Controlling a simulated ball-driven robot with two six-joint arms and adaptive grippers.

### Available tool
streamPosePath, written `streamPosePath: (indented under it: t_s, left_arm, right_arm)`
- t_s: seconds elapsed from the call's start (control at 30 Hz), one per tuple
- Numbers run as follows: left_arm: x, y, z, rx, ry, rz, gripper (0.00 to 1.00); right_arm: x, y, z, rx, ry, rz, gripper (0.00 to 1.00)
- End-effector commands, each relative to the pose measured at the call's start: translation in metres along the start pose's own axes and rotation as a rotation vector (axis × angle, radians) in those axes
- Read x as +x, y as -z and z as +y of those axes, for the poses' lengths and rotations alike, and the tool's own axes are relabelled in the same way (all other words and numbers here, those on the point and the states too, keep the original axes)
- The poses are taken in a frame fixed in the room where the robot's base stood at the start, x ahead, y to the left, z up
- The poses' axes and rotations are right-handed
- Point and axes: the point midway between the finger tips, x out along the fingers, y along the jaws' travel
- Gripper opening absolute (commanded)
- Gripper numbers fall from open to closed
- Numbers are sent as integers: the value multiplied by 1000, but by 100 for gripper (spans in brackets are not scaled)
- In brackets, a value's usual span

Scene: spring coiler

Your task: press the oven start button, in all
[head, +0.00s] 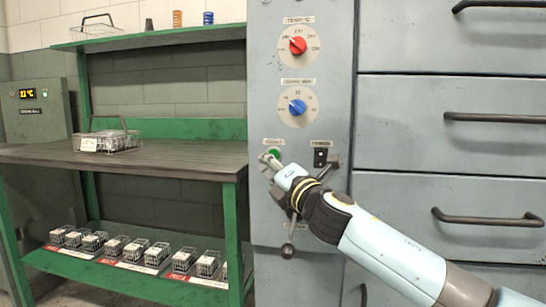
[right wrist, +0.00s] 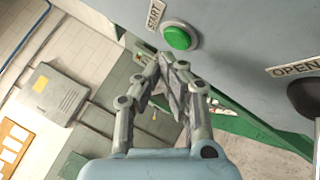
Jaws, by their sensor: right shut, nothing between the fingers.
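The green start button (head: 274,153) is on the grey control panel (head: 335,90) in the head view, partly covered by my right gripper. In the right wrist view the round green button (right wrist: 178,38) sits beside a "START" label (right wrist: 155,14). My right gripper (head: 268,160) is in front of the panel, close to the button. In the right wrist view its fingertips (right wrist: 172,62) are together, empty, just below the button in the picture. I cannot tell whether they touch it. My left gripper is not in view.
A red knob (head: 298,46) and a blue knob (head: 297,107) sit above the button. A black switch (head: 320,157) is to its right. A wooden-topped green bench (head: 150,158) with a wire basket (head: 108,141) stands left. Drawers (head: 450,95) with dark handles fill the right.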

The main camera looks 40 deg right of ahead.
Motion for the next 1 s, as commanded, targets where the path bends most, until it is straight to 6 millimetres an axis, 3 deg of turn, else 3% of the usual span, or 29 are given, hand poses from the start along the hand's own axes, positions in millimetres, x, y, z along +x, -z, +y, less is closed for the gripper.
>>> streamPosePath:
  t_s: [1.0]
  left_arm:
    - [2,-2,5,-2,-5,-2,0]
  right_arm:
    - [3,-2,-3,-1,1,0,0]
